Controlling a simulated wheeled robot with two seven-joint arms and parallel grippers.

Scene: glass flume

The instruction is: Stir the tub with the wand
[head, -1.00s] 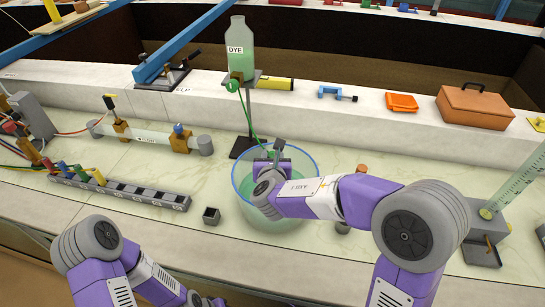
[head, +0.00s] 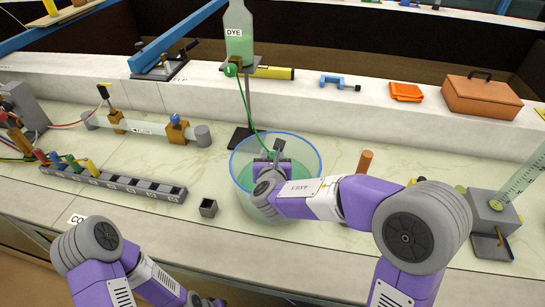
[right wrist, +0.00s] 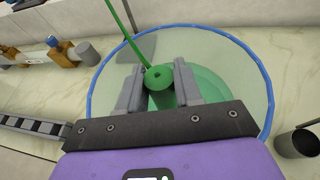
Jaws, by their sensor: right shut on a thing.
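The tub (head: 308,153) is a clear round vessel with a blue rim and pale green liquid, mid-counter in the head view. It also fills much of the right wrist view (right wrist: 248,60). My right gripper (head: 270,158) is over the tub, pointing down. In the right wrist view its two grey fingers (right wrist: 158,88) are shut on a green cylinder with a small hole in its top, which I take as the wand (right wrist: 159,76). Its lower end is hidden. My left gripper (head: 207,301) shows only dark tips at the bottom edge.
A DYE bottle (head: 239,35) stands on a stand behind the tub, a thin green line running down from it. A small dark cup (head: 208,208) is left of the tub. An orange-brown cylinder (head: 365,160) is to its right. A socket strip (head: 130,187) lies left.

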